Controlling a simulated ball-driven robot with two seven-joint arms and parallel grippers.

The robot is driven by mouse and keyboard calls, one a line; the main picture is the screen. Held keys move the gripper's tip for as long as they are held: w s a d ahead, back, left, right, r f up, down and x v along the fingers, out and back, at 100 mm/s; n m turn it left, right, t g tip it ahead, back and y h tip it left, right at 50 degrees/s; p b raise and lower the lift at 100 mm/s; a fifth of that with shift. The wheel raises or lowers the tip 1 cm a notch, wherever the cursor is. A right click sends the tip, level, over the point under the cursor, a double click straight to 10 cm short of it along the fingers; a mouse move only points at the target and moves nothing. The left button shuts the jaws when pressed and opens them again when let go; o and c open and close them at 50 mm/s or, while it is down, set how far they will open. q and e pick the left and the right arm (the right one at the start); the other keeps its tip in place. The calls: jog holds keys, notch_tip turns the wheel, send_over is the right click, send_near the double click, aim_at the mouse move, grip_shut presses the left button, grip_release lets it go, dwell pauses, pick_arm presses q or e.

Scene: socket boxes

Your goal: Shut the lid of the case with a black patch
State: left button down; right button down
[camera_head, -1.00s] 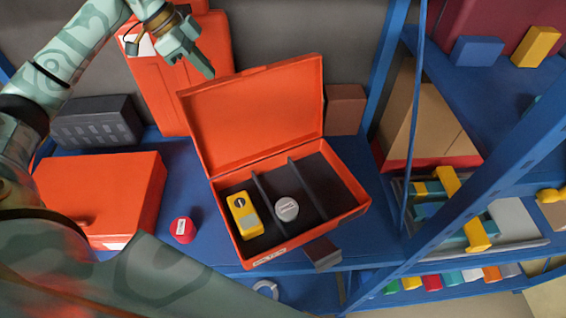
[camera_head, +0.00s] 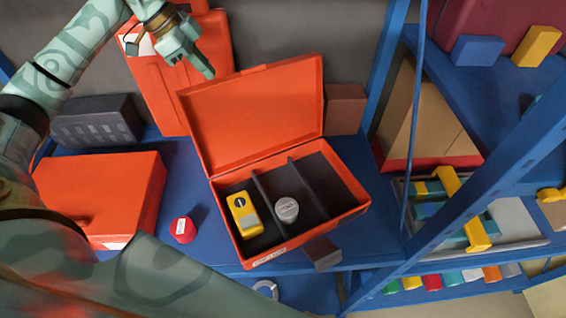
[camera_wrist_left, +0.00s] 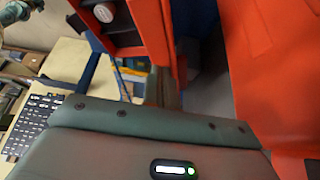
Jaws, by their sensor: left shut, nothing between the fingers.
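An orange case (camera_head: 245,265) stands open on the blue shelf in the head view. Its lid (camera_head: 255,115) is raised and leans back. Inside, dark dividers separate a yellow device (camera_head: 243,214) and a grey round piece (camera_head: 287,209). A dark block-like piece (camera_head: 322,252) shows at the case's front edge; I cannot tell whether it is a patch on it. Part of the case shows in the left wrist view (camera_wrist_left: 152,30). My right gripper is not visible.
A closed orange case (camera_head: 110,185) lies at the left, and another orange case (camera_head: 165,95) stands upright behind. A red round piece (camera_head: 183,230) sits between. A brown box (camera_head: 345,108) is right of the lid. Blue rack posts (camera_head: 465,185) stand at the right.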

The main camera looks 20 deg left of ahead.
pick_arm(q)
jog(key=shift+f, duration=0.5)
jog(key=shift+s+d+f+b, duration=0.1)
jog(key=shift+s+d+b, duration=0.25)
jog(key=shift+b, duration=0.25)
jog(key=s+d+f+b, duration=0.1)
jog(key=s+d+b, duration=0.3)
jog(key=s+d, duration=0.2)
jog(key=shift+s+d, duration=0.35)
jog(key=shift+d, duration=0.65)
jog(key=shift+w+a+r+p, duration=0.15)
jog(key=shift+w+r+p, duration=0.05)
jog(key=shift+r+p, duration=0.6)
jog(key=shift+w+a+r+p, duration=0.25)
jog(key=shift+r+p, duration=0.4)
jog(key=shift+r, duration=0.2)
jog(key=shift+w+a+r+p, duration=0.1)
jog(key=shift+w+r+p, duration=0.1)
jog(key=shift+r+p, duration=0.6)
